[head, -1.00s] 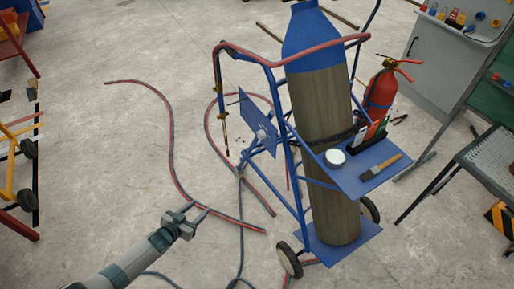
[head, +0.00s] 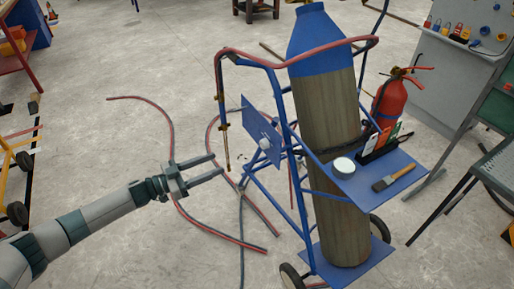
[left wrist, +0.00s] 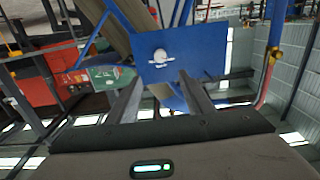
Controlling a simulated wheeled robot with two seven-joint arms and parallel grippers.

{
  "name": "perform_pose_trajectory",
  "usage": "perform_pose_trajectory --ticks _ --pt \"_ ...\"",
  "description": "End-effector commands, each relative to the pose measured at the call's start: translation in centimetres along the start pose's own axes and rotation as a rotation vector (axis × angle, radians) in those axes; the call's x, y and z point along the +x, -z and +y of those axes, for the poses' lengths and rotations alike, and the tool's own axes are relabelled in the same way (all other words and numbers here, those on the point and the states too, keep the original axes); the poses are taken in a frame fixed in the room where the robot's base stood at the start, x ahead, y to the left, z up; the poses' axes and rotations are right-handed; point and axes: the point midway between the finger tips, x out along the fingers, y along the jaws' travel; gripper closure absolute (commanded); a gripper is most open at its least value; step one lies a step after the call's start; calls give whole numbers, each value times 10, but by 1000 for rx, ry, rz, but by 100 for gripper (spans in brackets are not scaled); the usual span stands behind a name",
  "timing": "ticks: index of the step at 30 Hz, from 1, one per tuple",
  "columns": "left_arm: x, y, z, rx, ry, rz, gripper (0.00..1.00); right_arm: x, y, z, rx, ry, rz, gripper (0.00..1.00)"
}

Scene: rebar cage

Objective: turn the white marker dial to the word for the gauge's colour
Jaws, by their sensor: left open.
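The white marker dial (head: 265,143) is a small white knob on a tilted blue panel (head: 259,122) fixed to the left side of the blue cylinder trolley. In the left wrist view the dial (left wrist: 161,56) sits on the blue panel (left wrist: 185,66), with small print below it that I cannot read. My left gripper (head: 217,165) is open and empty, apart from the dial and to its left. In the left wrist view its fingers (left wrist: 161,78) point toward the panel. I cannot make out a gauge for certain. My right gripper is not in view.
A gas cylinder (head: 328,110) stands on the trolley. Its blue shelf (head: 372,187) holds a round white-topped item (head: 343,167), a brush (head: 393,178) and coloured cards. Hoses (head: 170,140) lie on the floor. A red extinguisher (head: 388,103) stands behind.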

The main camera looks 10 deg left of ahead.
Motion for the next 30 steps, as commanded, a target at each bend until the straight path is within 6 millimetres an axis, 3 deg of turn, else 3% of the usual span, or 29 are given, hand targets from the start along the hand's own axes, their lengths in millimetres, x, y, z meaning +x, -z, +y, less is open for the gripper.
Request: perform_pose_trajectory --ticks 11,30 --pt "33 1 0 1 -1 2 53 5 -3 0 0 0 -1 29" --pt "144 0 0 1 0 1 53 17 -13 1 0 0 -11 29"
